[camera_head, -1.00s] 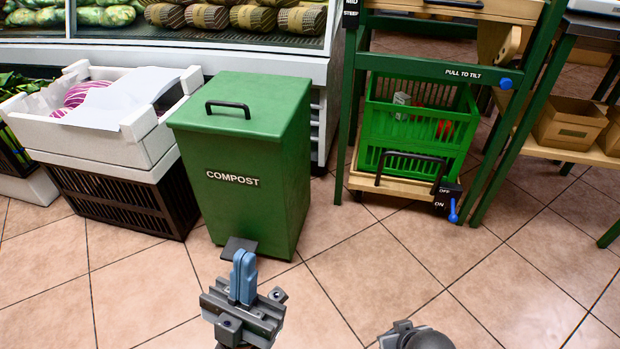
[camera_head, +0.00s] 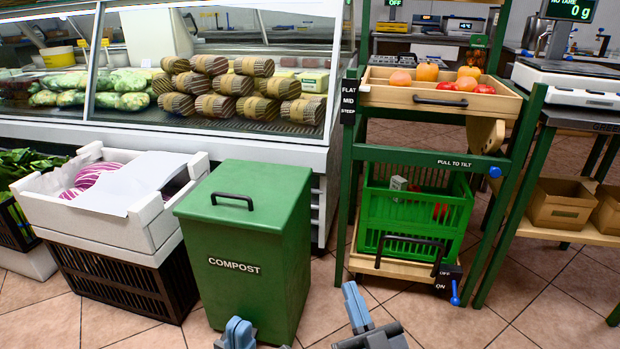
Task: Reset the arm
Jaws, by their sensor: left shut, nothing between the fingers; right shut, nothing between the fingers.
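My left gripper (camera_head: 238,333) is at the bottom edge, in front of the green compost bin (camera_head: 243,250). Its blue-grey fingers are together with nothing between them, and the rest of that arm is cut off by the frame. My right gripper (camera_head: 354,306) is to its right, low over the tiled floor. Its fingers are also together and empty, pointing up and slightly left. Both appear apart from the bin and the stand.
A green stand (camera_head: 346,200) holds a wooden produce tray (camera_head: 440,99) above a green crate (camera_head: 412,212). A white box (camera_head: 115,222) sits on a black crate (camera_head: 120,284) at left. A glass display case (camera_head: 225,65) stands behind. Tiled floor (camera_head: 520,330) is open at lower right.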

